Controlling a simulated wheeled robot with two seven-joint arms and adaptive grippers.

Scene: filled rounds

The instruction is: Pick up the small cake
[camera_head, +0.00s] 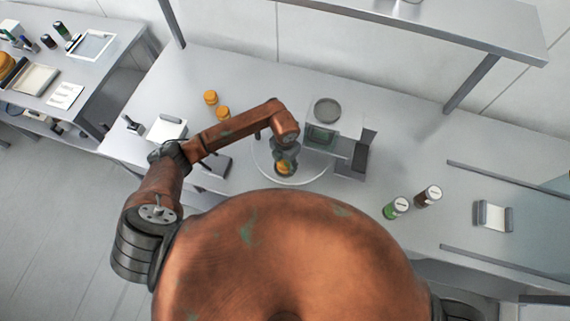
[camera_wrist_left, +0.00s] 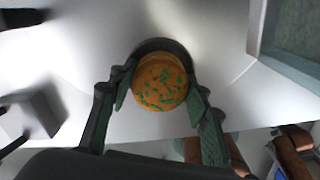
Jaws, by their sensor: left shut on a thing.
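The small cake (camera_wrist_left: 160,84) is round and orange-brown with green flecks on top. It sits between the two fingers of my left gripper (camera_wrist_left: 160,92), which is shut on it. In the head view the left gripper (camera_head: 285,159) points down over a round white plate (camera_head: 300,181), and the cake (camera_head: 284,169) shows partly below the fingers. I cannot tell whether the cake touches the plate. My right gripper is not in view.
A grey machine (camera_head: 338,128) stands close right of the left gripper. Two orange round things (camera_head: 210,97) (camera_head: 223,113) lie behind my left forearm. A green-banded jar (camera_head: 396,208) and a brown jar (camera_head: 429,196) stand at the right. The counter between machine and jars is mostly clear.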

